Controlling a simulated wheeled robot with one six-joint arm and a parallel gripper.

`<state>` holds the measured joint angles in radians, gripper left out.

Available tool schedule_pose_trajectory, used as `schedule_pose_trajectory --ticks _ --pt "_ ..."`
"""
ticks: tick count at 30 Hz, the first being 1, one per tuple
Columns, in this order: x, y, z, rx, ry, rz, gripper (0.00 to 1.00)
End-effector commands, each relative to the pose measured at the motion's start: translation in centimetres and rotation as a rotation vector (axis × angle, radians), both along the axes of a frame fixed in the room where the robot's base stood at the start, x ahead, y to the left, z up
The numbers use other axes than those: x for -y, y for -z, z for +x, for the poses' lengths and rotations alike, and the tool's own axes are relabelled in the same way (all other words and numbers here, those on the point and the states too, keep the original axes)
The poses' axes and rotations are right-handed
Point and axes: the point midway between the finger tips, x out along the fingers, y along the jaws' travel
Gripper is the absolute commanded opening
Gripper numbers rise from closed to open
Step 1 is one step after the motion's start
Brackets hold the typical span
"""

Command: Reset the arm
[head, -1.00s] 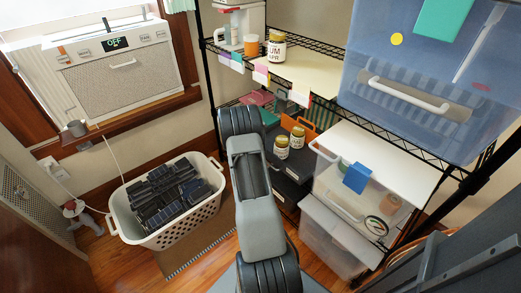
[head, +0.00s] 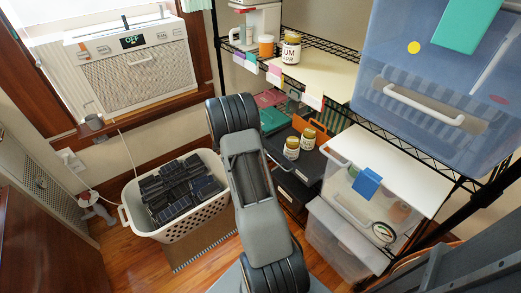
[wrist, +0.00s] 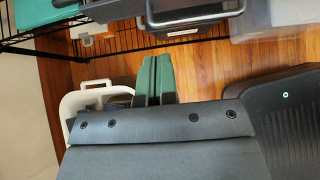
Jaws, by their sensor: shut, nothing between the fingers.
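My gripper (wrist: 154,62) shows in the wrist view, its two dark green fingers together with nothing between them. It points out over the wooden floor, beyond a dark grey housing with several bolts. In the head view my grey and black arm rises through the middle of the picture. The gripper itself is hidden in that view.
A white basket (head: 207,220) of dark objects stands left of my arm; a white handled rim (wrist: 70,103) shows beside my fingers. A black wire shelf (head: 338,52) with jars (head: 291,48) and bins (head: 428,85) is close on the right. Some floor (wrist: 200,75) is bare.

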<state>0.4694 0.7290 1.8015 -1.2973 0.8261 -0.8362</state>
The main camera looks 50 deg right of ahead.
Motion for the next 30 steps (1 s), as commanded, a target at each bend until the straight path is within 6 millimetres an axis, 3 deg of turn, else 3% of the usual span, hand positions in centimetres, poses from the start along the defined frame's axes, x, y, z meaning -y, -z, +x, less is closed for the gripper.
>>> schedule_pose_trajectory --ticks 6,17,22,25,30 --pt "-1.4 -1.3 0.2 0.0 -0.001 0.001 0.0" --pt "-1.7 -1.4 0.2 0.041 0.042 -0.004 0.0" --pt "-4.2 0.5 -3.2 0.161 0.334 0.065 0.0" --pt "-7.1 -2.1 -5.2 0.281 0.555 0.108 0.0" --pt "-13.5 -9.5 -7.3 0.487 0.879 0.19 0.0"
